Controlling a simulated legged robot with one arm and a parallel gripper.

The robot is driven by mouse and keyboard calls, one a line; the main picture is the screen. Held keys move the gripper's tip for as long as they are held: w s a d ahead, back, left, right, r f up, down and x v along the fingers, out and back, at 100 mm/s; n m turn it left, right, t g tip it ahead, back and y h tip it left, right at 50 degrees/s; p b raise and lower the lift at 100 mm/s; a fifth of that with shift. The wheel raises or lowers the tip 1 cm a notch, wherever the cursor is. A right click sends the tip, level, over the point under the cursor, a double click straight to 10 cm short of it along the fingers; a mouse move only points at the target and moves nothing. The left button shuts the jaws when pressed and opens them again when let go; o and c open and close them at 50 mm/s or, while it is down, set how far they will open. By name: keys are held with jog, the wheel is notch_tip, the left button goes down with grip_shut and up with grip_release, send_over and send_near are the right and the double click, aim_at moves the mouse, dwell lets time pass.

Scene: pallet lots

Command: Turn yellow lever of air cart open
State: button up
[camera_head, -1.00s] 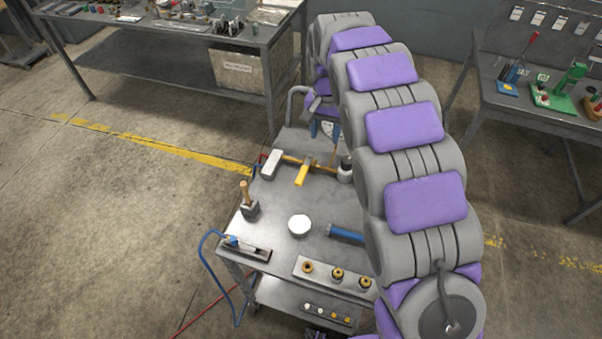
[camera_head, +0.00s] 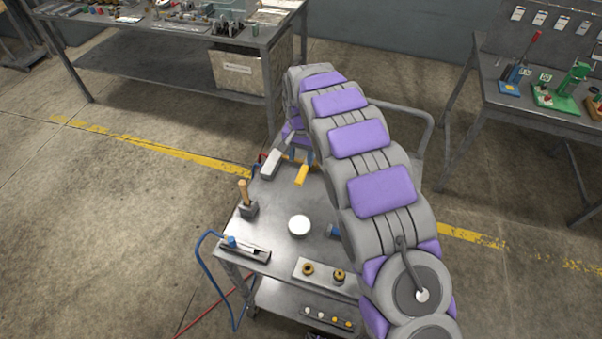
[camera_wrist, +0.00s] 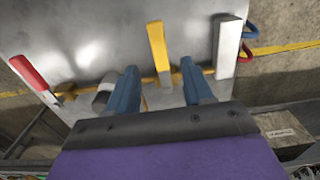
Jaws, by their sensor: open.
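The air cart (camera_head: 268,226) stands in the middle of the head view. In the wrist view the yellow lever (camera_wrist: 158,45) points up the picture from a yellow pipe. My gripper (camera_wrist: 159,68) is open, with one blue finger on each side of the lever's lower part. Gaps show between lever and fingers. In the head view my arm hides part of the cart, and only a little of my gripper shows.
A hammer (camera_head: 247,200), a white disc (camera_head: 299,226) and a blue hose (camera_head: 208,275) are on or by the cart. Workbenches (camera_head: 185,35) stand behind.

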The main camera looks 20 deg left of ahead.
aim_at(301, 174)
notch_tip(301, 174, down, 7)
jog(key=shift+f+b, duration=0.2)
jog(key=shift+b, duration=0.55)
grip_shut()
